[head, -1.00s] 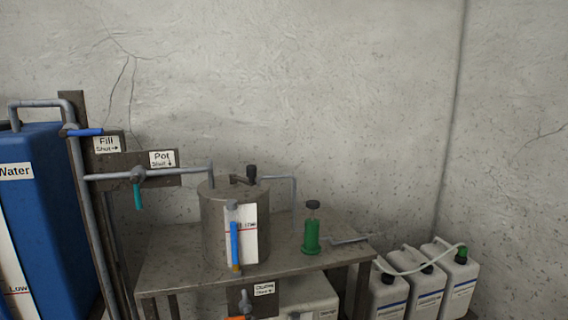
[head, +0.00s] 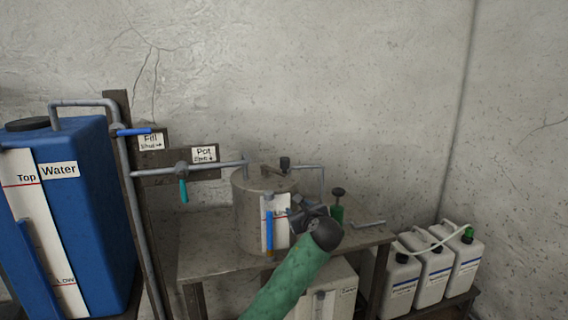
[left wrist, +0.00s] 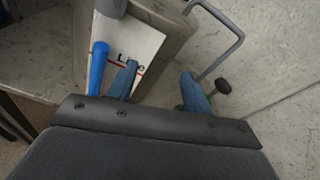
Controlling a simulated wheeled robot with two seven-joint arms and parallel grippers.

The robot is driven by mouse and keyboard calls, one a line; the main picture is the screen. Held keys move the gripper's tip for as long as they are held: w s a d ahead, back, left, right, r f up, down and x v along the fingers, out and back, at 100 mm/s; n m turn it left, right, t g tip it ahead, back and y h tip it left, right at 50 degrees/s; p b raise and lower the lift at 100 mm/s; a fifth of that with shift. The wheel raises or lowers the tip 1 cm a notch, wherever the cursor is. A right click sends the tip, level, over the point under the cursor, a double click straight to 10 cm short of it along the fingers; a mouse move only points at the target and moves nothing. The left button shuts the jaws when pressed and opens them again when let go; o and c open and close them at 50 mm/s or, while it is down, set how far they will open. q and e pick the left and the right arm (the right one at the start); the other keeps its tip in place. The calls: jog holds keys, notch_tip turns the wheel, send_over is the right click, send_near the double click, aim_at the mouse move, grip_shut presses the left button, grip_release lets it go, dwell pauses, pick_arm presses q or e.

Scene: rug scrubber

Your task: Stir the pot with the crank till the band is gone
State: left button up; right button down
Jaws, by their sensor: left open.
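The steel pot (head: 246,215) stands on the metal table. On its lid is the crank (head: 272,170), with an upright black knob (head: 285,163) at its end. On the pot's front is a sight tube (head: 269,228), blue with a small orange band (head: 269,252) at its bottom, beside a white marked card (head: 282,236). The tube and card also show in the left wrist view (left wrist: 98,66). My left gripper (head: 305,212) is open and empty, in front of the pot's right side, below the crank. In the left wrist view its fingers (left wrist: 160,82) are apart. My right gripper is out of view.
A green hand pump (head: 337,212) stands right of the pot, partly behind my left gripper. Pipes and valves, one with a teal handle (head: 183,191), run left of the pot. A blue water tank (head: 85,220) is at left. White canisters (head: 434,268) stand lower right.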

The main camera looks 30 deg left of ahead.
aim_at(287, 161)
pick_arm(q)
jog(key=w+a+r+y, duration=0.1)
jog(key=r, duration=0.3)
jog(key=w+a+r+m, duration=0.1)
jog(key=r, duration=0.2)
jog(key=a+r+m+y+p, duration=0.1)
jog(key=a+r, duration=0.1)
jog(key=r, duration=0.2)
jog(key=shift+w+r+y, duration=0.3)
jog(key=shift+w, duration=0.1)
jog(key=p+x, duration=0.2)
jog(key=x, duration=0.4)
jog(key=shift+a, duration=0.1)
jog(key=shift+w+a, duration=0.45)
jog(key=shift+a, duration=0.1)
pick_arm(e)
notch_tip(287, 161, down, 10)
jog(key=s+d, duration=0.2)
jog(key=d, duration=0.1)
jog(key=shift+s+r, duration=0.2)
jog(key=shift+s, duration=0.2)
pick_arm(q)
grip_shut()
